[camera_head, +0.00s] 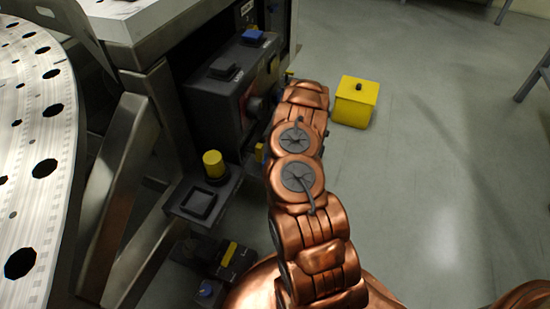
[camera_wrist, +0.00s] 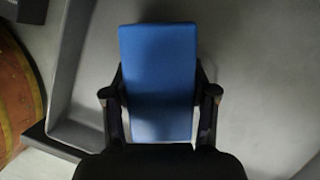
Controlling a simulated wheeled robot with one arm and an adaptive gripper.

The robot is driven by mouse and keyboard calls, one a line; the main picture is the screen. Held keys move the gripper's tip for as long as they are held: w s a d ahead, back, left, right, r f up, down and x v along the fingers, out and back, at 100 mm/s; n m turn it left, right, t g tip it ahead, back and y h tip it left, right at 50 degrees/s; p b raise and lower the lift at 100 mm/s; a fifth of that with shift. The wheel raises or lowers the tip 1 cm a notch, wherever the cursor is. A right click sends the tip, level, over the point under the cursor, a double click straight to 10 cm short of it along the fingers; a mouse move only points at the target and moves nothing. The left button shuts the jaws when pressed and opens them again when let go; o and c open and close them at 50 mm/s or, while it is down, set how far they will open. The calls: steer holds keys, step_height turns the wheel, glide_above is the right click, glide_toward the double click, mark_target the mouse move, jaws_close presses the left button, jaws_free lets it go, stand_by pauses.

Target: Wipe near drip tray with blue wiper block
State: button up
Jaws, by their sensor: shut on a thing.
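In the wrist view, the blue wiper block (camera_wrist: 158,80) is upright in the picture between the two dark fingers of my gripper (camera_wrist: 160,98), which is shut on its sides. Behind the block is a grey tray-like surface (camera_wrist: 92,70) with a raised rim along its left and lower left. I take it for a drip tray but cannot tell which one. Whether the block touches this surface is unclear. In the head view, my copper arm hides the gripper and the held block.
A turret plate (camera_head: 62,150) with dark holes is at left. A dark cabinet (camera_head: 222,105) carries a small blue piece (camera_head: 253,36). A yellow cylinder (camera_head: 213,163) stands by a small black square tray (camera_head: 197,203). A yellow box (camera_head: 355,102) is on open floor at right.

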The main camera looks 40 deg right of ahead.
steer(key=shift+s+a+f+p, duration=0.15)
steer(key=shift+s+a, duration=0.2)
steer(key=shift+a, duration=0.2)
steer(key=shift+s+a+p, duration=0.15)
steer(key=shift+s+a, duration=0.2)
steer(key=shift+a, duration=0.25)
steer(key=shift+s+a+f+p, duration=0.15)
steer(key=shift+s+a, duration=0.2)
steer(key=shift+a, duration=0.2)
steer(key=shift+a+r, duration=0.1)
steer(key=shift+a, duration=0.1)
steer(key=shift+c, duration=0.5)
steer(key=shift+p, duration=0.3)
steer(key=shift+w, duration=0.15)
